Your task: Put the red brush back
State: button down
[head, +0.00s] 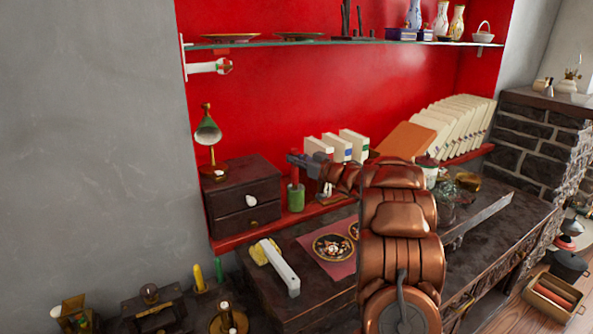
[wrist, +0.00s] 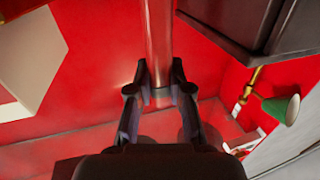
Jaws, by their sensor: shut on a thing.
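The red brush (head: 295,168) is upright in the head view, between the dark drawer box and the white books. In the wrist view it shows as a smooth reddish shaft (wrist: 158,45) with a metallic band. My gripper (head: 308,162) is shut around it; in the wrist view its two dark fingers (wrist: 160,95) press on both sides of the shaft. A green cylinder (head: 296,197) stands on the red ledge directly below the brush. I cannot tell whether the brush's lower end is inside it or above it.
A dark drawer box (head: 240,190) with a green-shaded lamp (head: 208,132) stands close on the left. White books (head: 352,143) stand close on the right. A glass shelf (head: 340,43) runs above. A white-handled yellow brush (head: 280,266) and plates (head: 333,246) lie on the table below.

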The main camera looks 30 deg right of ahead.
jog(key=shift+f, duration=1.85)
jog(key=c, duration=1.1)
grip_release()
jog(key=shift+s+d+r, duration=0.15)
jog(key=shift+s+r, duration=0.05)
jog(key=shift+s, duration=0.05)
jog(key=b+v, duration=0.1)
jog(key=v, duration=1)
jog(key=shift+s, duration=0.3)
